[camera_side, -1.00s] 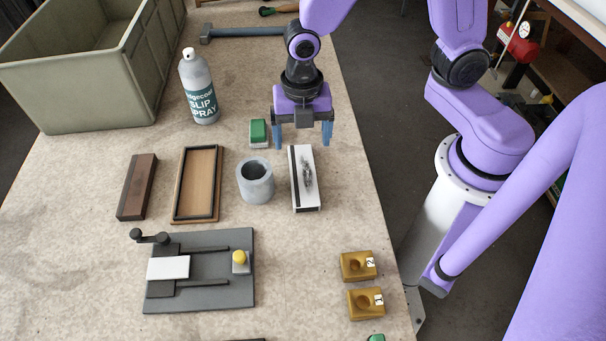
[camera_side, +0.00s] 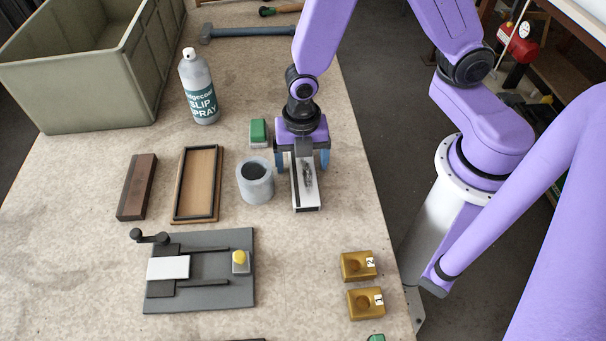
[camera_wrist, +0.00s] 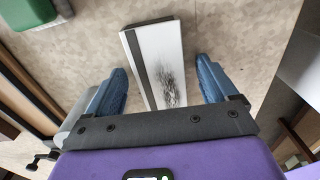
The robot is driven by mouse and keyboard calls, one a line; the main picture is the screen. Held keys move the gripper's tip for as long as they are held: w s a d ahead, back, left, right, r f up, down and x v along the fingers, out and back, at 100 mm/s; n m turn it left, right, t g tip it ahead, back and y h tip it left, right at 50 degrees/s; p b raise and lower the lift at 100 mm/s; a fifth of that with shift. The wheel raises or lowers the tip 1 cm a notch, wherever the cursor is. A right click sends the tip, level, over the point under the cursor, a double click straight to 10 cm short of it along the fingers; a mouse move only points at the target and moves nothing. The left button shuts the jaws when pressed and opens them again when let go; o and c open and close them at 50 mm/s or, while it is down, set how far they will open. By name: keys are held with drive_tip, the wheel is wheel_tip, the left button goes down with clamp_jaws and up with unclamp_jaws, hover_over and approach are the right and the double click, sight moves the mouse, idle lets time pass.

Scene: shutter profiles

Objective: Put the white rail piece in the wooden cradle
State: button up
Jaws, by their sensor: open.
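The white rail piece (camera_side: 301,187), a long white bar with a black stripe along one edge and a dark smudge on top, lies on the table. It also shows in the wrist view (camera_wrist: 165,50). My gripper (camera_side: 302,164) is open and low over its far end, one blue finger on each side. In the wrist view my fingers (camera_wrist: 163,88) stand apart from its sides, with visible gaps. The wooden cradle (camera_side: 177,200), a shallow wood-framed tray with a dark inner lip, lies to the left, and looks empty.
A grey cylindrical cup (camera_side: 257,188) stands close left of the rail piece, and a green-and-white block (camera_side: 258,133) lies behind it. A dark brown bar (camera_side: 137,187) lies left of the cradle. A grey clamp fixture (camera_side: 215,297) and two brass blocks (camera_side: 357,266) are in front.

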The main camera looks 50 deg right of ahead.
drive_tip(key=c, duration=1.3)
drive_tip(key=shift+o, duration=0.2)
